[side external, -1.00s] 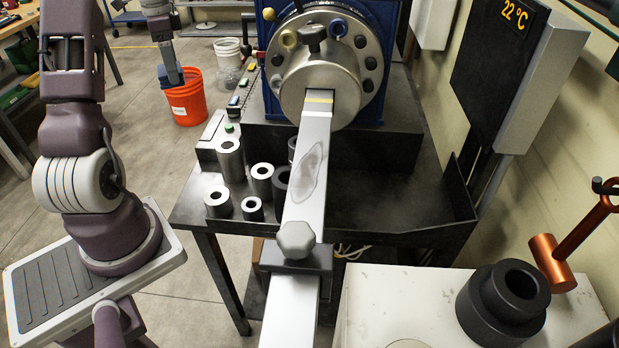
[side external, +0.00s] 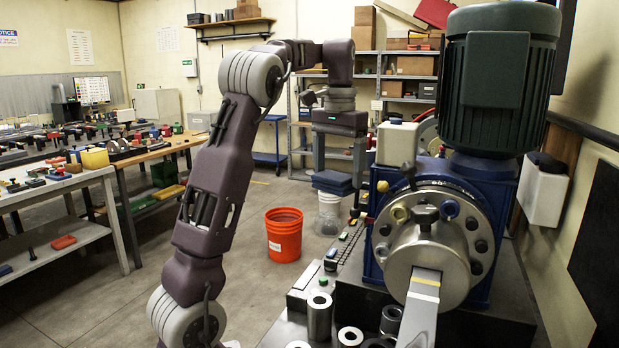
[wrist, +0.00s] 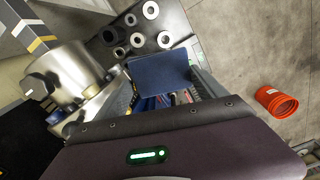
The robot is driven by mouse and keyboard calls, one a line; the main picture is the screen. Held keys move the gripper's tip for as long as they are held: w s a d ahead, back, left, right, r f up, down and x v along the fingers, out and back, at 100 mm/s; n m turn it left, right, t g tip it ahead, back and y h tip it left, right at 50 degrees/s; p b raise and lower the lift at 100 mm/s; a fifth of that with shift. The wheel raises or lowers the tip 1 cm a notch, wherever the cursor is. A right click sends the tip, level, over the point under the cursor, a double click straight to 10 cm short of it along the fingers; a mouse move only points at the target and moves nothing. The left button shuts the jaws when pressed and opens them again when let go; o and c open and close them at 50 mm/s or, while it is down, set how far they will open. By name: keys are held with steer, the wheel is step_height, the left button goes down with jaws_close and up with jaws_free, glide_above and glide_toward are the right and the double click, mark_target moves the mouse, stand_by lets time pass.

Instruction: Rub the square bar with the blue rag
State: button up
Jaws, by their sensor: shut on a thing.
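The square bar (side external: 418,312) is a pale metal bar with a yellow band near the round steel chuck (side external: 428,262) that holds it. Only its chuck end shows in the side view; the rest is below the picture. In the wrist view the bar (wrist: 22,16) runs off the top left corner. The blue rag (side external: 333,182) looks like a flat, folded pad. My gripper (side external: 338,172) is shut on it and holds it in the air, left of the chuck and apart from the bar. The rag (wrist: 160,74) also shows in the wrist view; the fingertips are largely hidden there.
Several steel sleeves (side external: 319,316) stand on the bench left of the bar. A blue gearbox with a green motor (side external: 498,85) rises behind the chuck. An orange bucket (side external: 284,236) and a white bucket (side external: 329,212) stand on the floor. Clear floor lies to the left.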

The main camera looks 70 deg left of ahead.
steer(key=d+r+m, duration=0.3)
steer(key=d+m, duration=0.2)
steer(key=d, duration=2)
steer(key=s+d+f+m, duration=0.2)
steer(key=s+d, duration=0.3)
steer(key=d, duration=0.5)
steer(key=shift+w+a+f, duration=0.1)
steer(key=shift+f, duration=1.25)
steer(key=shift+w+a+f, duration=0.1)
steer(key=shift+f, duration=1.25)
steer(key=shift+f, duration=1)
steer(key=shift+d, duration=0.1)
steer(key=shift+s+d, duration=4.2)
steer(key=shift+s, duration=0.05)
steer(key=shift+w+a, duration=4.3)
